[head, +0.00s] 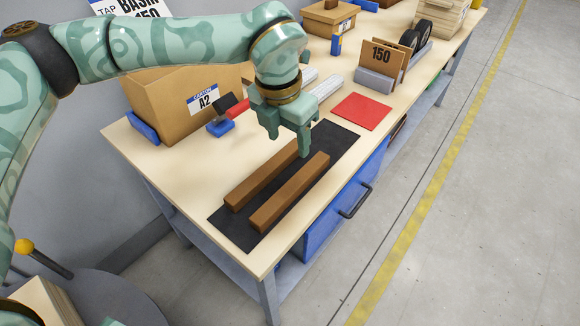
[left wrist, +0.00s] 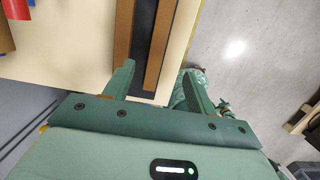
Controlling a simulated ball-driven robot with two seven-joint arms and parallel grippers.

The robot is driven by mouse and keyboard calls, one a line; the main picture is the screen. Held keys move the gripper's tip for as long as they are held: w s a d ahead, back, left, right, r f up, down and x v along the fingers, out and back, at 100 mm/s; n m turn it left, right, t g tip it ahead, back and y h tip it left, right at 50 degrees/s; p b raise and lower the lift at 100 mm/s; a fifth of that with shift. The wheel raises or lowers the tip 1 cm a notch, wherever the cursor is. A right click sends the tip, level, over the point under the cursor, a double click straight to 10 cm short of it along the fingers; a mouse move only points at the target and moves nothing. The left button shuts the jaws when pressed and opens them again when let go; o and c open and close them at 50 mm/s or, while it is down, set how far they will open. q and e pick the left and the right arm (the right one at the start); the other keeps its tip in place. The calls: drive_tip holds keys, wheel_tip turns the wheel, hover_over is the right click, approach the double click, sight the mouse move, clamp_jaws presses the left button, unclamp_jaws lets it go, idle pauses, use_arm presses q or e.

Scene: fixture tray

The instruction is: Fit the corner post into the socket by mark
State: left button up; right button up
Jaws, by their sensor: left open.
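Two long brown wooden bars lie side by side on a black mat (head: 232,232), the left bar (head: 262,180) and the right bar (head: 290,192). I cannot tell whether either is the corner post. My left gripper (head: 290,146) points down, open and empty, over the far ends of the bars. In the left wrist view its fingers (left wrist: 158,82) stand apart, with the bars (left wrist: 125,30) and (left wrist: 158,45) running away beyond them. I cannot make out a socket or its mark. My right gripper does not show.
A cardboard box marked A2 (head: 165,100) and a red-handled tool (head: 238,108) stand left of the mat. The wooden tabletop (head: 185,185) is clear left of the mat.

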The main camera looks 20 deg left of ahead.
use_arm(q)
drive_tip(key=b, duration=0.3)
hover_over(293, 185)
drive_tip(key=f, duration=1)
drive_tip(key=shift+s+f, duration=0.15)
drive_tip(key=shift+s, duration=0.1)
drive_tip(key=shift+f, duration=0.35)
drive_tip(key=f+b, duration=0.2)
drive_tip(key=f, duration=0.1)
drive_tip(key=f+b, duration=0.1)
drive_tip(key=f, duration=0.1)
drive_tip(key=shift+w+a, duration=0.1)
drive_tip(key=shift+w, duration=0.15)
drive_tip(key=shift+r, duration=0.15)
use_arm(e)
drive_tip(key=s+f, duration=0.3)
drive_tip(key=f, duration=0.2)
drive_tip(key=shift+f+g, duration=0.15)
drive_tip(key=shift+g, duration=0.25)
use_arm(q)
drive_tip(key=shift+c, duration=1.2)
drive_tip(key=c, duration=0.8)
drive_tip(key=shift+c, duration=0.3)
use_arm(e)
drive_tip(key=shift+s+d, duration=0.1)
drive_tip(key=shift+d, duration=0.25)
